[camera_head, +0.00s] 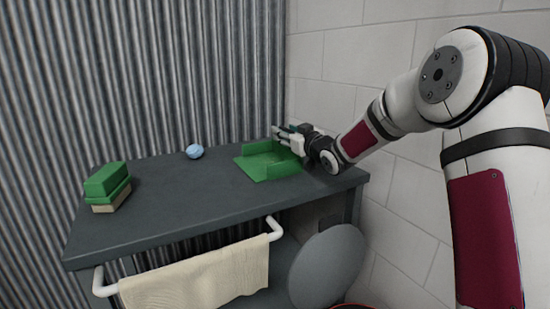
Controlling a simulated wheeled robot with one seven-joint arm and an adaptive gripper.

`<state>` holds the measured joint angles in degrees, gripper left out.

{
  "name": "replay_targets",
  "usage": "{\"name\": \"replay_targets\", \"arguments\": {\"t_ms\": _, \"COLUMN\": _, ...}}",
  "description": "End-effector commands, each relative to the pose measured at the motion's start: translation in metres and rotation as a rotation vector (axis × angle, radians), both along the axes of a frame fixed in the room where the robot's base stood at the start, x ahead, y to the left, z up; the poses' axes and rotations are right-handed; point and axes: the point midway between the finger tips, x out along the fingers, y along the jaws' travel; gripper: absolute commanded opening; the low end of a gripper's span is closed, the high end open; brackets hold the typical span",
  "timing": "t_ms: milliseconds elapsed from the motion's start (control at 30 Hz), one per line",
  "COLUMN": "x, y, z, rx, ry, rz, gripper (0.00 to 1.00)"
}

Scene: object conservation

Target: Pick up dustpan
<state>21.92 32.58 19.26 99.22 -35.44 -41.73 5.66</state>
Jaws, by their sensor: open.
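A green dustpan (268,164) lies flat on the dark grey tabletop (190,202) near its far right corner. My gripper (284,134) is at the dustpan's right rear side, with its fingers over or beside the raised back part. The fingers are apart and hold nothing that I can see. Whether they touch the dustpan cannot be told from this view. Part of the dustpan's right end is hidden behind my gripper.
A green and beige block-like stack (107,187) sits at the table's left end. A small light-blue ball (194,151) lies near the back edge. A beige towel (200,282) hangs on the front rail. A corrugated wall and a block wall stand close behind and right.

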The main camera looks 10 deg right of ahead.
Motion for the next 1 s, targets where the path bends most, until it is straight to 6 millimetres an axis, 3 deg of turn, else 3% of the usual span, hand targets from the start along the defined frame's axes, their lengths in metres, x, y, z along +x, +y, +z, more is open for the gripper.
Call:
{"name": "replay_targets", "arguments": {"t_ms": 167, "x": 0.0, "y": 0.0, "z": 0.0, "rx": 0.0, "ry": 0.0, "rz": 0.0, "gripper": 0.41}}
{"name": "replay_targets", "arguments": {"t_ms": 367, "x": 0.0, "y": 0.0, "z": 0.0, "rx": 0.0, "ry": 0.0, "rz": 0.0, "gripper": 0.0}}
{"name": "replay_targets", "arguments": {"t_ms": 767, "x": 0.0, "y": 0.0, "z": 0.004, "rx": 0.0, "ry": -0.002, "rz": 0.0, "gripper": 0.0}}
{"name": "replay_targets", "arguments": {"t_ms": 1000, "x": 0.0, "y": 0.0, "z": 0.024, "rx": -0.002, "ry": -0.003, "rz": 0.0, "gripper": 0.0}}
